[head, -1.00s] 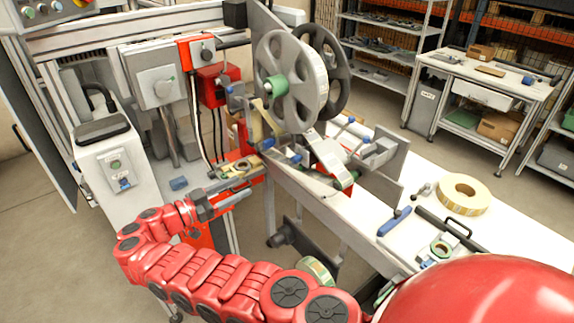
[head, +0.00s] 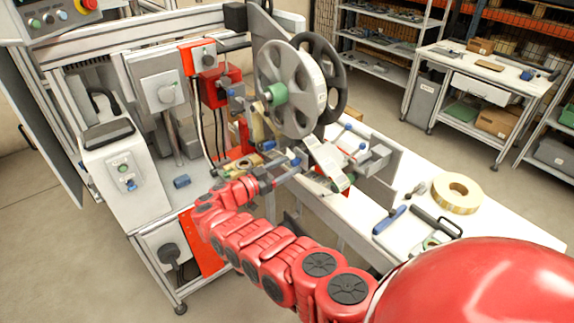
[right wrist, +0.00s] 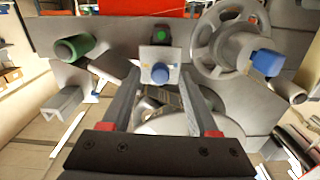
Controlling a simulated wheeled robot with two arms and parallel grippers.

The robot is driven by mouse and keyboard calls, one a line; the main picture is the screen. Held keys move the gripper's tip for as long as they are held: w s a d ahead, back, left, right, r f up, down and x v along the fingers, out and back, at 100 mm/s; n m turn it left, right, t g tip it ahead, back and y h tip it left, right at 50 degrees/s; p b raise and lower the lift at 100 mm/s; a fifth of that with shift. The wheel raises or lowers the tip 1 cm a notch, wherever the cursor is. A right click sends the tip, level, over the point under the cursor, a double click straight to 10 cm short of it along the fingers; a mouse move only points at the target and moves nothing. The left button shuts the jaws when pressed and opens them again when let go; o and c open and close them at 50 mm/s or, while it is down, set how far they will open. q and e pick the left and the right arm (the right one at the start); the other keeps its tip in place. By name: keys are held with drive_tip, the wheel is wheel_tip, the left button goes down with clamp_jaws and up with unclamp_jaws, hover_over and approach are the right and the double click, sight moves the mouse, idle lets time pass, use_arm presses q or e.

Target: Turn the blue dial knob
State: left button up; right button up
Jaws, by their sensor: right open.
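In the right wrist view a small blue knob (right wrist: 160,73) stands on a pale metal block with a green round part above it. A second blue knob (right wrist: 267,62) sits on a grey spoked wheel to the right; I cannot tell which one is the dial. My right gripper (right wrist: 161,90) is open and empty, its two fingers pointing toward the first knob, one on either side in the picture. Contact is not visible. In the head view my right gripper (head: 282,175) is at the machine's front edge, below the large reel. My left gripper is not in view.
A large grey reel (head: 290,90) stands on the machine above the gripper. A tape roll (head: 457,194) and a blue-handled tool (head: 389,220) lie on the white bench at right.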

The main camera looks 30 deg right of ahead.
clamp_jaws()
idle(0.3)
drive_tip(key=shift+d+f+m, duration=0.1)
drive_tip(key=shift+m, duration=0.3)
drive_tip(key=m+b, duration=0.2)
drive_tip(key=shift+f+m, duration=0.15)
drive_tip(key=shift+m, duration=0.15)
drive_tip(key=m+b, duration=0.9)
drive_tip(key=b, duration=0.2)
drive_tip(key=shift+f+b, duration=0.2)
drive_tip(key=shift+b, duration=0.2)
drive_tip(key=m+b, duration=0.3)
drive_tip(key=b, duration=0.1)
drive_tip(key=m+b, duration=0.8)
drive_tip(key=shift+r+b, duration=0.25)
drive_tip(key=shift+b, duration=0.05)
drive_tip(key=shift+w+r+m+b, duration=0.15)
drive_tip(key=shift+m+b, duration=0.45)
drive_tip(key=shift+m, duration=0.5)
